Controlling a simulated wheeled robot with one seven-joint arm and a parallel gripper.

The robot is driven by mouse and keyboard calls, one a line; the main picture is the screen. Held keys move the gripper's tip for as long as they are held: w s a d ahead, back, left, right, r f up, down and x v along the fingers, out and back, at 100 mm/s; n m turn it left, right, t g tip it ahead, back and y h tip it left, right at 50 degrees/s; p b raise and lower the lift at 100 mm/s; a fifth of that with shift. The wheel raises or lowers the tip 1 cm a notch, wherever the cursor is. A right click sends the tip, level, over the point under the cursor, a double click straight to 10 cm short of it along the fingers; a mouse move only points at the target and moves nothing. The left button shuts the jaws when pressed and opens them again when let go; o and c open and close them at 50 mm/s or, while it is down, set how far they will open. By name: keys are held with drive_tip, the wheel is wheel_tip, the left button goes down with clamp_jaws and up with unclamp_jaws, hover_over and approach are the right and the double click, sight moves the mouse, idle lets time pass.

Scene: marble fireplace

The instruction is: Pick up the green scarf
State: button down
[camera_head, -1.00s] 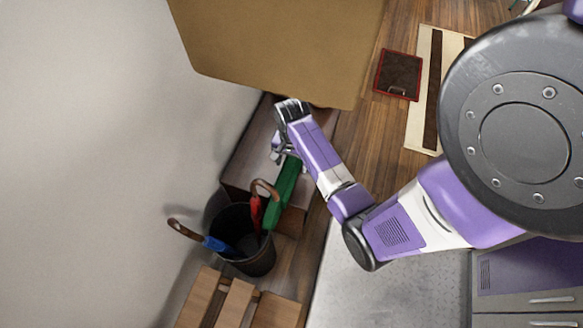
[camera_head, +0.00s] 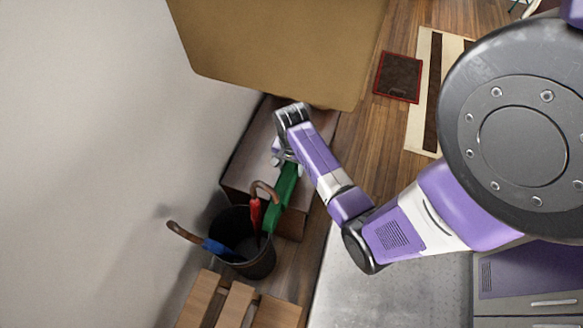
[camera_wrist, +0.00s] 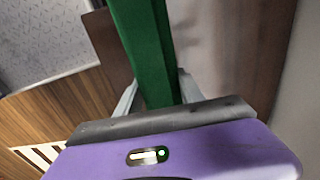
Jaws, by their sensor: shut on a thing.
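The green scarf (camera_head: 284,188) shows in the head view as a long, narrow green strip. It runs from my gripper down toward the black bin at the lower left. My gripper (camera_head: 282,157) is at its upper end, with the fingers partly hidden by my wrist. In the wrist view the scarf (camera_wrist: 145,45) passes between the two fingers of my gripper (camera_wrist: 157,92), one on each side. The gripper is shut on it. The scarf's lower end is partly hidden behind the bin and a red umbrella.
A black bin (camera_head: 258,262) holds a red umbrella (camera_head: 255,212) and a blue umbrella (camera_head: 215,245) with brown handles. A brown low bench (camera_head: 248,160) lies below my gripper. A large tan panel (camera_head: 280,50) is close above, and a pale wall (camera_head: 90,150) is left.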

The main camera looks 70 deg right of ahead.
sight(293, 165)
drive_tip(key=shift+r, duration=0.1)
wheel_tip(293, 165, up, 7)
drive_tip(key=shift+s+f+p, duration=0.15)
drive_tip(key=shift+p, duration=0.85)
drive_tip(key=s+a+p, duration=0.1)
drive_tip(key=s, duration=1.8)
drive_tip(key=shift+s, duration=0.35)
